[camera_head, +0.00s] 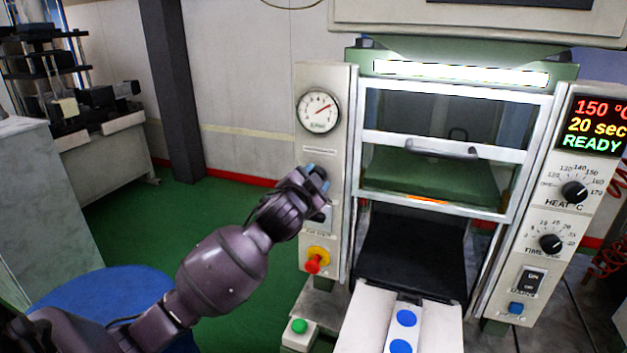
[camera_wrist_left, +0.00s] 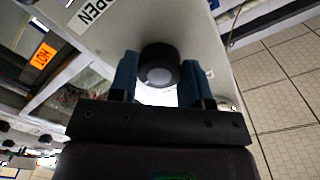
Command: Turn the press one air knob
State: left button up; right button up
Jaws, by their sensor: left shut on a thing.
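The press (camera_head: 455,145) stands at the right in the head view. Its left panel (camera_head: 341,160) carries a round pressure gauge (camera_head: 319,111) with a red needle. My left gripper (camera_head: 317,180) is at this panel, below the gauge. In the left wrist view a round black knob (camera_wrist_left: 159,68) with a pale grey face sits between the blue fingers of my left gripper (camera_wrist_left: 158,78), which is shut on it. In the head view the gripper largely hides the knob. My right gripper is in neither view.
A red emergency button (camera_head: 314,264) is below my left gripper. A display (camera_head: 597,125) reads 150 °C, 20 sec, READY, above heat and time dials. A green button (camera_head: 299,326) and a blue round surface (camera_head: 100,295) are lower down. Green floor is open left of the press.

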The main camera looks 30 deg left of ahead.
pick_arm(q)
jog(key=o, duration=0.9)
jog(key=shift+s, duration=0.1)
jog(key=b+v, duration=0.1)
jog(key=v, duration=0.9)
jog(key=shift+s+d+b, duration=0.15)
jog(key=shift+s+b, duration=0.15)
jog(key=shift+s, duration=0.05)
